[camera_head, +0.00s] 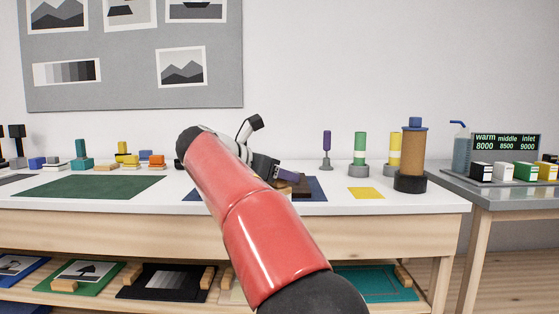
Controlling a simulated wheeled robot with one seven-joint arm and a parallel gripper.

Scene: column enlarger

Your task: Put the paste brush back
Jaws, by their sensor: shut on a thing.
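My gripper (268,166) is partly hidden behind my red arm, low over the blue mat (315,189) on the white table. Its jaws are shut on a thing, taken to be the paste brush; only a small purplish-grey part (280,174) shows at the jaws. Its bristles and full shape cannot be made out. A dark brown block (301,187) lies on the blue mat just right of the jaws. I cannot tell whether the held thing touches it.
A purple-handled tool (326,145) stands upright behind the mat. Right of it are a green-banded cylinder (360,148), a yellow one (394,148) and a tall brown cylinder (412,155). A green mat (88,188) lies bare at left. A grey side table (490,195) stands right.

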